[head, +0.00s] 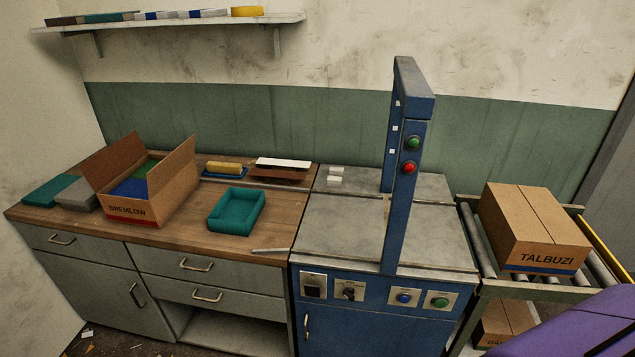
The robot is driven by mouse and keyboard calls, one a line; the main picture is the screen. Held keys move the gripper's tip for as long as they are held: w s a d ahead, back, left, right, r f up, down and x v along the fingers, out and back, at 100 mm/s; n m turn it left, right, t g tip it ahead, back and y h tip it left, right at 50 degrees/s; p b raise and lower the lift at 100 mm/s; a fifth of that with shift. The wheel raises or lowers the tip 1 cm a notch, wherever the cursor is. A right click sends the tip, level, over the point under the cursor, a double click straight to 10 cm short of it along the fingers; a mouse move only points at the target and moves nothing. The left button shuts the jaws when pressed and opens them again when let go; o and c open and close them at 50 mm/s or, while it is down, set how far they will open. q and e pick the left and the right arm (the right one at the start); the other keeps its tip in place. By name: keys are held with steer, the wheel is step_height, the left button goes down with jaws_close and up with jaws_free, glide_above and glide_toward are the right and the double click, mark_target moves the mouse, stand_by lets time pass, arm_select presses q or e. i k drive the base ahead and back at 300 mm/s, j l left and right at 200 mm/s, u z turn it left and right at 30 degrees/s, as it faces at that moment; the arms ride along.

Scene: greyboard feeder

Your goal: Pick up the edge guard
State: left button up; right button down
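Small whitish pieces lie at the back left of the grey machine top; one is a flat pale piece (335,181) and another (337,170) lies just behind it. A thin pale strip (270,251) lies at the front right edge of the wooden bench. Any of these may be the edge guard; I cannot tell which from this view. Neither of my grippers is in view.
A blue arch (396,190) stands over the machine top (330,235). An open BREMLOW box (165,205) and a teal tray (237,211) stand on the bench (190,236). A closed TALBUZI box (530,230) sits on the roller conveyor (474,240) at right.

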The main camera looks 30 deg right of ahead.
mark_target(332, 181)
steer(key=i+j+z, duration=0.1)
steer(key=j+z, duration=0.2)
steer(key=z, duration=0.2)
steer(key=j+z, duration=0.25)
steer(key=z, duration=0.25)
